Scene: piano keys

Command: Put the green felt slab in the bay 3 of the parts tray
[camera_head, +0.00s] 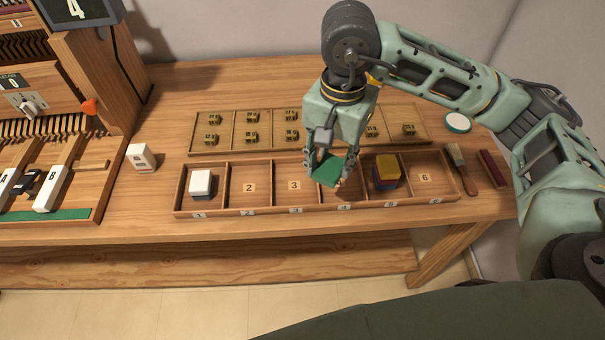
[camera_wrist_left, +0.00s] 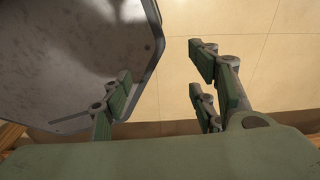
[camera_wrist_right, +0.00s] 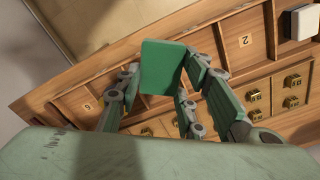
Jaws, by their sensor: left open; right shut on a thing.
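The green felt slab (camera_head: 326,171) is held in my right gripper (camera_head: 332,172), which is shut on it above the parts tray (camera_head: 272,211). The slab hangs tilted, in front of the area between bay 3 (camera_head: 294,186) and bay 4, apart from the tray floor as far as I can tell. It also shows in the right wrist view (camera_wrist_right: 162,67) between the fingers. Bay 3 looks empty. My left gripper (camera_wrist_left: 160,88) is open and empty in the left wrist view, over the floor; it is not in the head view.
Bay 1 holds a white block stack (camera_head: 201,182), and bay 5 a yellow-topped stack (camera_head: 386,167). Bays 2 and 6 look empty. Behind is a rack (camera_head: 265,116) of small brass parts. A brush (camera_head: 461,170) lies right of the tray, a white block (camera_head: 141,157) left.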

